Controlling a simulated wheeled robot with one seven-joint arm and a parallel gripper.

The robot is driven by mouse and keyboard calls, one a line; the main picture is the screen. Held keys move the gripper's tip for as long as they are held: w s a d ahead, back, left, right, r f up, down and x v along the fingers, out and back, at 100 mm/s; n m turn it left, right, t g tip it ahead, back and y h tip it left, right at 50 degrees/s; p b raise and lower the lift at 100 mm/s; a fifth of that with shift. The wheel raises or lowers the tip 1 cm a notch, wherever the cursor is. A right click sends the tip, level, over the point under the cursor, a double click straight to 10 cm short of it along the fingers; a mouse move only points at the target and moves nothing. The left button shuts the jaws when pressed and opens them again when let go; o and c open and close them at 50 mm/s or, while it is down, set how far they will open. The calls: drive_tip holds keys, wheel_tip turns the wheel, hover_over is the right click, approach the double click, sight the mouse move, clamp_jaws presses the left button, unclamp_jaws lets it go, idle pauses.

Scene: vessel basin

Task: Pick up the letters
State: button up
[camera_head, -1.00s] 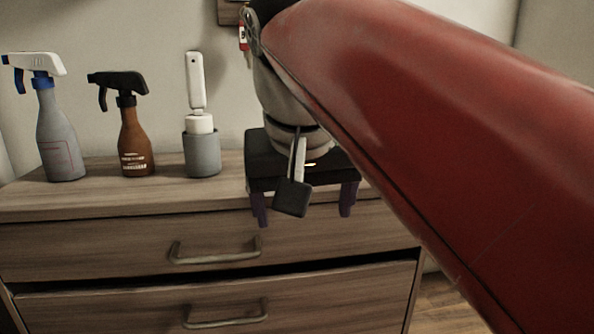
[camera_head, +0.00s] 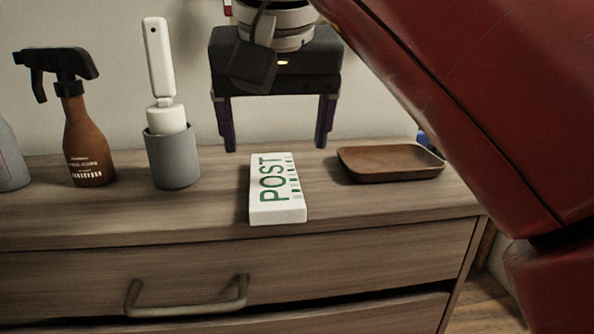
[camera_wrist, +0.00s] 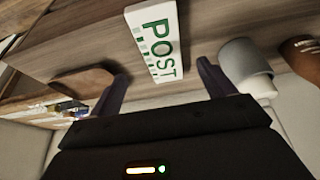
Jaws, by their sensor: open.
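The letters appear as a white stack (camera_head: 276,190) marked "POST" in green, lying flat on the wooden dresser top near its front edge. The stack also shows in the wrist view (camera_wrist: 155,42), in front of and between the fingers. My gripper (camera_head: 277,140) is open and empty, with its two dark purple fingers pointing down. It is above and behind the stack in the head view, apart from it. In the wrist view the gripper (camera_wrist: 162,85) has its fingers spread wider than the stack.
A wooden tray (camera_head: 390,165) lies right of the letters. A grey cup (camera_head: 172,158) with a white-handled brush (camera_head: 158,60) and a brown spray bottle (camera_head: 88,140) stand to the left. The dresser (camera_head: 350,225) has drawers with handles below; the wall is close behind.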

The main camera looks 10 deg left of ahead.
sight(274, 176)
drive_tip(key=x, duration=0.2)
drive_tip(key=b+x, duration=0.1)
drive_tip(key=x, duration=0.4)
drive_tip(key=shift+w+a+b, duration=0.15)
drive_tip(key=shift+w+b, duration=0.15)
drive_tip(key=shift+b, duration=0.05)
drive_tip(key=shift+r, duration=0.1)
drive_tip(key=shift+c, duration=0.3)
drive_tip(key=c, duration=1.1)
